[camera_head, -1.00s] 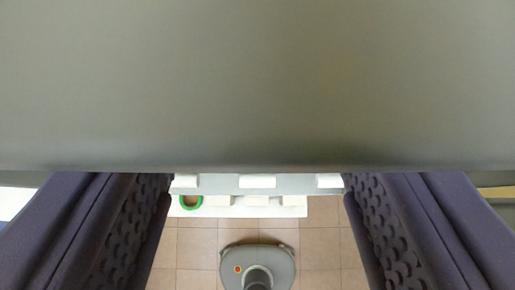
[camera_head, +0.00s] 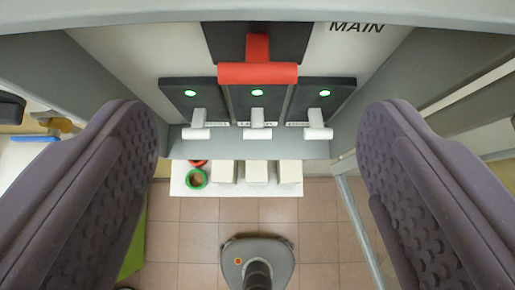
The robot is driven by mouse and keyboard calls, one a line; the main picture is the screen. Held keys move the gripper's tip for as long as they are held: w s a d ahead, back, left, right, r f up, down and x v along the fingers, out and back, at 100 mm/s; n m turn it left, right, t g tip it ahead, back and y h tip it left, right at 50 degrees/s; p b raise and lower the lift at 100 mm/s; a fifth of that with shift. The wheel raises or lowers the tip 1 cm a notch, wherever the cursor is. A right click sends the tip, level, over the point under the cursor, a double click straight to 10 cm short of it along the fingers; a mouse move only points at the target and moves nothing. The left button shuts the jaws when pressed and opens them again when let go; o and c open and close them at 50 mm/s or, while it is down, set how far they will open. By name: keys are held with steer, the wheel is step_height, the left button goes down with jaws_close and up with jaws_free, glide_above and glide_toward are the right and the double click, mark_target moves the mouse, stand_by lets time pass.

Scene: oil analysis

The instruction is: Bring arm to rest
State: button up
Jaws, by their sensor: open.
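My gripper (camera_head: 262,165) is open, with its two dark, dimpled fingers at the left and right of the head camera view. Nothing is between the fingers close up. Beyond them is a panel with a red handle (camera_head: 258,73) on a black plate at the top. Below it are three black switch units, each with a lit green light and a white lever: the left lever (camera_head: 197,124), the middle lever (camera_head: 257,125) and the right lever (camera_head: 317,125). My base (camera_head: 257,263) shows on the floor at the bottom.
A grey cabinet frame (camera_head: 280,12) surrounds the panel, with "MAIN" printed at upper right. Below is a white shelf (camera_head: 238,187) with pale blocks, a green ring (camera_head: 196,179) and part of a red ring. Tiled floor (camera_head: 200,240) lies below. A glass door edge (camera_head: 357,215) stands at right.

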steer(key=shift+s+r, duration=0.15)
steer(key=shift+r, duration=0.05)
stand_by(0.3)
step_height(320, 180, down, 29)
steer(key=s+t+b, duration=0.2)
steer(key=t+b, duration=0.3)
steer(key=b, duration=3.3)
steer(key=shift+s, duration=0.15)
steer(key=shift+r, duration=0.1)
